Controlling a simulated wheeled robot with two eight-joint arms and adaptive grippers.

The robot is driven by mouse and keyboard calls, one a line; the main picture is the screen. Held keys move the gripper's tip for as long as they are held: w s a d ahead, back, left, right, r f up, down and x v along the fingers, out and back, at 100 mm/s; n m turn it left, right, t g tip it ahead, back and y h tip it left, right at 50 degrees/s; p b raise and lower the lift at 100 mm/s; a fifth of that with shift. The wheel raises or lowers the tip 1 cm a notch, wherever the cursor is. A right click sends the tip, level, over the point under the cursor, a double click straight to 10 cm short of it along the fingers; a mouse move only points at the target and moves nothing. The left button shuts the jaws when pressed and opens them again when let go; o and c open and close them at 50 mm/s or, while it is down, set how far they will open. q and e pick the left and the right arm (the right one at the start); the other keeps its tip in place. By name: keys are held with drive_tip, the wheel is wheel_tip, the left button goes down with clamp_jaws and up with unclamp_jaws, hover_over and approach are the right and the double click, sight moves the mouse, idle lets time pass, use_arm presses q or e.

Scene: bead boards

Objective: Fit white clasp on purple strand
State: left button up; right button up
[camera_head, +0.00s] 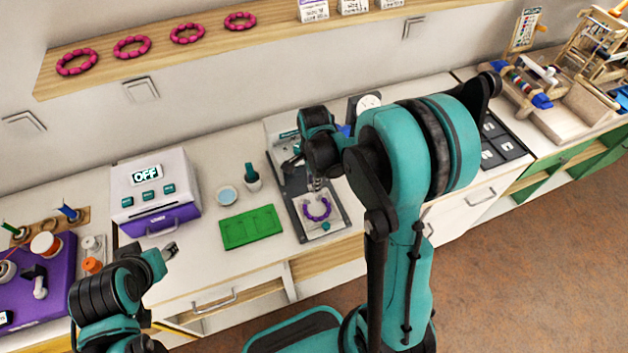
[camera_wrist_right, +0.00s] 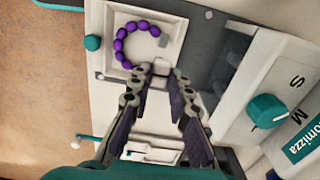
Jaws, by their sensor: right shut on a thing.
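The purple strand (camera_wrist_right: 119,44) is a curved row of beads with an open gap, lying in a white square tray (camera_wrist_right: 100,52) in the right wrist view. It also shows in the head view (camera_head: 307,212). My right gripper (camera_wrist_right: 161,72) is shut on a small white piece, seemingly the white clasp (camera_wrist_right: 160,66), right beside the strand's lower end. I cannot tell whether clasp and beads touch. In the head view my right gripper (camera_head: 316,184) is over the strand's far side, partly hidden. My left gripper (camera_head: 168,251) is empty over the counter's left part; its jaw opening is unclear.
A green mat (camera_head: 247,228) lies left of the tray. In the wrist view a white machine with a teal knob (camera_wrist_right: 266,111) stands close on the right.

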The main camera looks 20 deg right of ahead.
drive_tip(key=shift+f+b, duration=2.35)
drive_tip(key=shift+f, duration=0.75)
drive_tip(key=o, duration=1.2)
drive_tip(key=shift+o, duration=0.2)
drive_tip(key=shift+r, duration=0.2)
drive_tip(key=shift+r+p, duration=2.65)
drive_tip(key=shift+r, duration=0.75)
